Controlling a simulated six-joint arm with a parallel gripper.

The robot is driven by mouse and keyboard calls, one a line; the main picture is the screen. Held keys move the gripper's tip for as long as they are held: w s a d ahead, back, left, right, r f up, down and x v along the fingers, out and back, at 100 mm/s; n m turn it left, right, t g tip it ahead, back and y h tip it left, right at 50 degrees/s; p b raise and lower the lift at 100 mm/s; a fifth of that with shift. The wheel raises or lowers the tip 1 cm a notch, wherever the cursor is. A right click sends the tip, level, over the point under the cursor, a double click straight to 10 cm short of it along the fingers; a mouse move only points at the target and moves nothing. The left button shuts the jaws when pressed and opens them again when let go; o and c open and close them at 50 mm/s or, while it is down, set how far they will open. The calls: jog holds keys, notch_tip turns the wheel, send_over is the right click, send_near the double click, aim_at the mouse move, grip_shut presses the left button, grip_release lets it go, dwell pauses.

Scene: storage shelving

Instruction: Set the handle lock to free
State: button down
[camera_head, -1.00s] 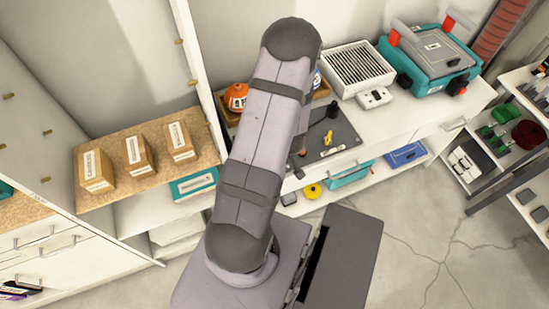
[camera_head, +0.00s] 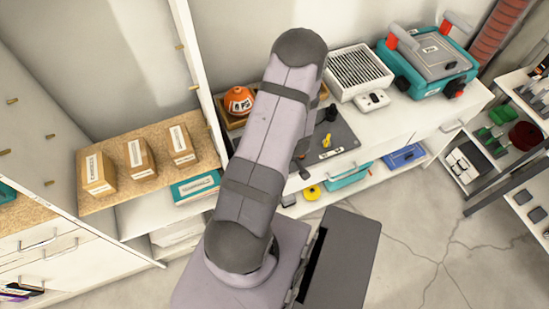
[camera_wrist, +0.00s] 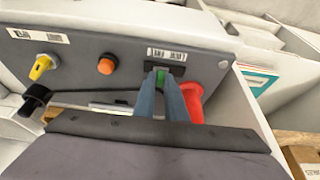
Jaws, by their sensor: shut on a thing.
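A red flared part (camera_wrist: 193,101) is just right of the fingers. A black handle (camera_wrist: 34,100) is at the left. In the head view, my arm hides the gripper; the panel (camera_head: 345,133) is partly visible.
An orange container (camera_head: 238,101) stands left of my arm on the counter. A white grilled box (camera_head: 360,72) and a teal case (camera_head: 430,65) are at the back right. Several cardboard boxes (camera_head: 137,157) stand on the left shelf.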

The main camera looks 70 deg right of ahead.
jog(key=shift+s+d, duration=0.55)
jog(key=shift+d, duration=0.05)
jog(key=shift+r, duration=0.1)
jog(key=c, duration=1.8)
grip_release()
jog(key=shift+s, duration=0.1)
jog(key=p+v, duration=0.1)
jog(key=v, duration=0.6)
